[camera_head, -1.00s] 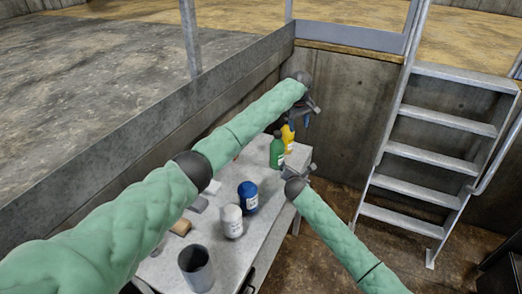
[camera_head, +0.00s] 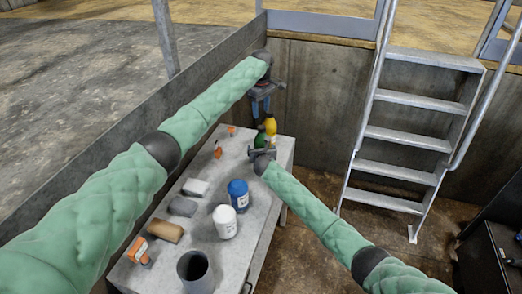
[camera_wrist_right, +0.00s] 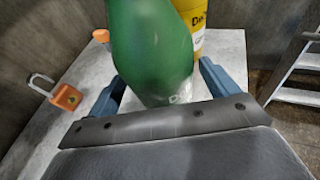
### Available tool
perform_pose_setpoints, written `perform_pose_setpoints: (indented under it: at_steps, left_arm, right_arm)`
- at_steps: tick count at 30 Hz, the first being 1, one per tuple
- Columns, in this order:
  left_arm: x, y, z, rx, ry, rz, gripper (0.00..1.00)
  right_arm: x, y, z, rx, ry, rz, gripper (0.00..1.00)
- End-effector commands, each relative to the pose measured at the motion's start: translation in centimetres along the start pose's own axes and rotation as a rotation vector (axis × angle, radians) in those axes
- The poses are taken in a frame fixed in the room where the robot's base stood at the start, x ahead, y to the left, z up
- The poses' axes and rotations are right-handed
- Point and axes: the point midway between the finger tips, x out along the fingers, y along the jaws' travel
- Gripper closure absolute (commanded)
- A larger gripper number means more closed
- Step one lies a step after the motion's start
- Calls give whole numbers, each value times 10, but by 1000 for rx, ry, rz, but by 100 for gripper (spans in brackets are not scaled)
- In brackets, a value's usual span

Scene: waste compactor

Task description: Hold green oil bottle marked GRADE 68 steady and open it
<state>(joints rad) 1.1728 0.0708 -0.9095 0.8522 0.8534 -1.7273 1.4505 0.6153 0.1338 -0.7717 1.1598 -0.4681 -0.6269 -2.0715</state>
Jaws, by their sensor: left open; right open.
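The green oil bottle (camera_head: 261,139) stands near the far end of the grey bench, mostly hidden behind my right gripper in the head view. In the right wrist view the green bottle (camera_wrist_right: 152,50) fills the middle, between the blue fingers of my right gripper (camera_wrist_right: 160,85). The right gripper (camera_head: 262,153) is open around the bottle's body; I cannot tell whether a finger touches it. Its grade marking is not readable. My left gripper (camera_head: 262,103) is open and empty, pointing down above the bottle's top.
A yellow bottle (camera_head: 270,126) stands right behind the green one, also in the wrist view (camera_wrist_right: 192,18). A blue container (camera_head: 238,194), white container (camera_head: 225,222), grey cup (camera_head: 195,268) and orange padlocks (camera_head: 217,153) are on the bench (camera_head: 262,205). A concrete wall rises behind.

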Motion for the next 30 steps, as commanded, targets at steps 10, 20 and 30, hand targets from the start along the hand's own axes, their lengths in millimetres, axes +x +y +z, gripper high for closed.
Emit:
perform_pose_setpoints:
  at_steps: [10, 20, 30]
  left_arm:
    - [0, 0, 0, 1, 0, 0, 51]
    - [0, 0, 0, 1, 0, 0, 51]
    - [0, 0, 1, 41, -1, 1, 51]
  right_arm:
    - [11, 0, 0, 1, 0, 0, 14]
    - [10, 0, 0, 1, 0, 0, 53]
    - [10, 0, 0, 1, 0, 0, 100]
